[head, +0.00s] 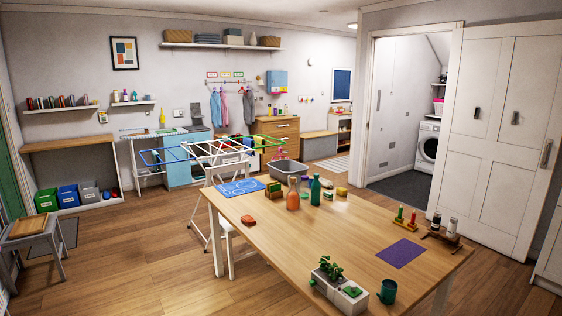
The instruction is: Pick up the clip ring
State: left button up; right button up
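I cannot make out a clip ring for certain anywhere in the head view. A drying rack (215,152) with blue, white, green and red rails stands behind the wooden table (330,235). A wall rail (225,82) at the back holds hanging clothes and small coloured items, too small to tell apart. A blue mat (240,187) with pale outlines lies at the table's far left corner. Neither of my grippers is in view.
The table carries a grey tub (289,170), an orange bottle (293,195), a green bottle (315,192), a purple mat (402,252), a planter (338,290) and a green mug (387,291). The floor left of the table (130,255) is clear. A doorway shows a dryer (428,147).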

aim_at(280, 149)
jog(key=u, duration=2.2)
jog(key=z, duration=0.55)
jog(key=l+z, duration=1)
jog(key=z, duration=0.2)
jog(key=i+l+z, duration=0.15)
jog(key=l+z, duration=0.25)
jog(key=i+l+z, duration=0.3)
jog(key=l+z, duration=0.15)
jog(key=i+l+z, duration=0.7)
jog(key=z, duration=0.25)
jog(key=i+l+z, duration=0.1)
jog(key=i+z, duration=0.35)
jog(key=i+l, duration=0.1)
jog(key=i, duration=1.85)
jog(key=i+j+u, duration=0.15)
jog(key=i+u, duration=0.7)
jog(key=i+l+u, duration=0.1)
jog(key=i+u, duration=0.3)
jog(key=i+l+u, duration=0.2)
jog(key=u, duration=0.2)
jog(key=i, duration=0.05)
